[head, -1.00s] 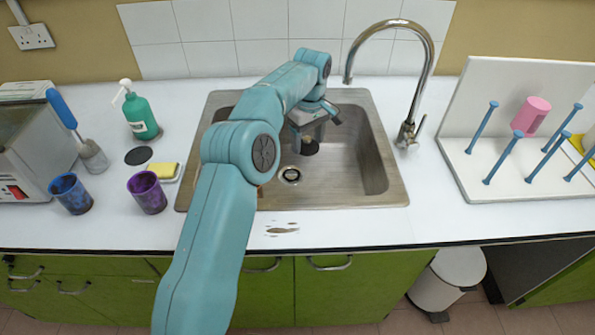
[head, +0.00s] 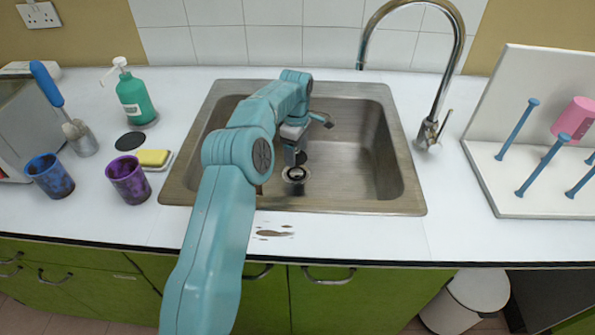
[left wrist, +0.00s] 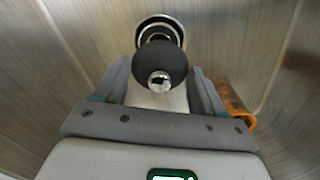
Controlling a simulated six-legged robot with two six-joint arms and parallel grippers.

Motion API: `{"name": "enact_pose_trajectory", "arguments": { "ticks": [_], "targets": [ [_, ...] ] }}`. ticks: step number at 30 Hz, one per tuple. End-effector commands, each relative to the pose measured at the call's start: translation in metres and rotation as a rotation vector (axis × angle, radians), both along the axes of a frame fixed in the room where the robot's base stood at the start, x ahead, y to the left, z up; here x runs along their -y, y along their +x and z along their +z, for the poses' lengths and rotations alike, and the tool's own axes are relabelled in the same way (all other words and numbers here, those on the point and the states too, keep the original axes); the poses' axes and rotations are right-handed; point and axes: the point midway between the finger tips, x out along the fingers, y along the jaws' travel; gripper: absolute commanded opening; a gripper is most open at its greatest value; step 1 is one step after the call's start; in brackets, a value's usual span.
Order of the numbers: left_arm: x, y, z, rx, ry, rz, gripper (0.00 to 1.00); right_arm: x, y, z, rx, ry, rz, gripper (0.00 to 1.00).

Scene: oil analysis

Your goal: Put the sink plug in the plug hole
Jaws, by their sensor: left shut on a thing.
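The black sink plug (left wrist: 160,62), round with a shiny metal knob, is between the fingers of my left gripper (left wrist: 160,82) in the left wrist view. In the head view the plug (head: 302,158) shows as a small dark shape by the left gripper (head: 298,157), low in the sink. The gripper is shut on it. The metal-rimmed plug hole (head: 295,174) lies in the sink floor, just in front of the plug. In the left wrist view the plug partly covers the plug hole (left wrist: 160,22). Whether they touch is unclear. My right gripper is not seen.
The steel sink (head: 345,203) has walls all round. An orange-brown thing (left wrist: 234,104) is beside the right finger in the left wrist view. The tap (head: 430,130) arches at the back right. Cups, a sponge (head: 153,157) and a soap bottle (head: 135,98) stand left.

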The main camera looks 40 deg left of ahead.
Motion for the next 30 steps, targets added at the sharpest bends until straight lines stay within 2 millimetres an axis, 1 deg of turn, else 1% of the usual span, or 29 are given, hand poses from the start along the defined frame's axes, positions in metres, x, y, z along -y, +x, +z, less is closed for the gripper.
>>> {"name": "enact_pose_trajectory", "arguments": {
  "ticks": [1,8,13,15,22,26,27,28,29,30],
  "targets": [
    [0.000,0.000,-0.010,-0.001,0.000,0.000,0.40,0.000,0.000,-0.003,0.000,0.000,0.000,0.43],
    [0.000,0.003,-0.029,-0.002,-0.001,0.000,0.40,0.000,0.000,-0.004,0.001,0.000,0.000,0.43],
    [0.000,0.004,-0.057,-0.005,-0.002,-0.001,0.40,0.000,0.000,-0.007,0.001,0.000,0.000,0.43],
    [0.000,0.005,-0.063,-0.002,-0.001,-0.001,0.40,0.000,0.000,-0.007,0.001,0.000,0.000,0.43],
    [0.000,0.005,-0.064,-0.001,0.000,-0.001,0.40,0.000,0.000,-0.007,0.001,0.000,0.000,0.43],
    [0.000,0.005,-0.068,-0.002,-0.001,-0.001,0.40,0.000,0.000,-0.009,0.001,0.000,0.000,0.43],
    [0.000,0.005,-0.067,-0.002,-0.001,-0.001,0.80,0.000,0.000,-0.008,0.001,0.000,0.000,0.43],
    [0.000,0.005,-0.067,-0.002,-0.001,-0.001,0.90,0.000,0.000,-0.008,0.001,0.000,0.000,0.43],
    [0.000,0.004,-0.067,-0.002,-0.001,-0.001,0.96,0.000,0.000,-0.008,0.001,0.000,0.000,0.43],
    [0.000,0.004,-0.067,-0.001,0.000,-0.001,0.96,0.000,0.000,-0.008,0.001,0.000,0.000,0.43]
  ]
}}
